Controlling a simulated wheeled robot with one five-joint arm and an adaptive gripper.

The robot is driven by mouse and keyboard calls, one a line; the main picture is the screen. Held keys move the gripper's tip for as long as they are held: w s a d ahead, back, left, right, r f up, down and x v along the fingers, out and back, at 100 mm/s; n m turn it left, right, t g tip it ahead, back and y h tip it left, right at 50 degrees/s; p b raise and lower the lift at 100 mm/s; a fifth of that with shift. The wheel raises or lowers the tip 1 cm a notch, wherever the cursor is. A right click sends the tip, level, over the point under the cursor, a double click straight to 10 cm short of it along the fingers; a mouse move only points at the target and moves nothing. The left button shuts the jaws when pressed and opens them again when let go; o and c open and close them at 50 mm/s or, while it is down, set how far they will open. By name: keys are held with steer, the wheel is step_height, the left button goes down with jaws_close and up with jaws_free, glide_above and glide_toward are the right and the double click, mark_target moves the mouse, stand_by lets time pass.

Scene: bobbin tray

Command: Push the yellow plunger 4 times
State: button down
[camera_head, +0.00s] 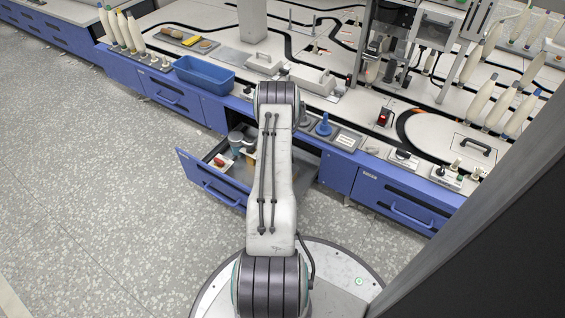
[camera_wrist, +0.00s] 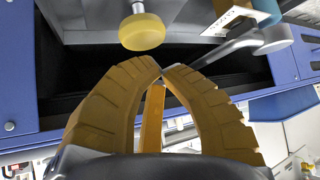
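The yellow plunger shows in the wrist view as a rounded yellow knob (camera_wrist: 142,31) on a short metal stem, near the top centre. My gripper (camera_wrist: 161,69) has two ribbed, yellow-brown fingers whose tips meet; nothing shows between the tips. In the picture the tips lie just below and slightly right of the knob, with a visible gap. The depth between them is hard to judge. A yellow bar (camera_wrist: 152,118) shows between the fingers. In the head view my arm hides most of the gripper, and I cannot make out the plunger there.
An open blue drawer (camera_head: 211,182) with small items lies left of my arm. On the bench stand a blue bin (camera_head: 204,76), a blue knob (camera_head: 323,125) and a red switch (camera_head: 385,117). A grey rod (camera_wrist: 232,47) shows right of the plunger. The floor at left is clear.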

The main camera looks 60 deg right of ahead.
steer(key=shift+f, duration=0.25)
stand_by(1.4)
steer(key=shift+f, duration=0.2)
steer(key=shift+f, duration=1.1)
stand_by(1.6)
steer(key=shift+r, duration=0.2)
steer(key=shift+r+p, duration=1)
steer(key=shift+r, duration=0.35)
steer(key=shift+r+p, duration=1.6)
steer(key=shift+r, duration=0.9)
steer(key=c, duration=1.9)
jaws_free()
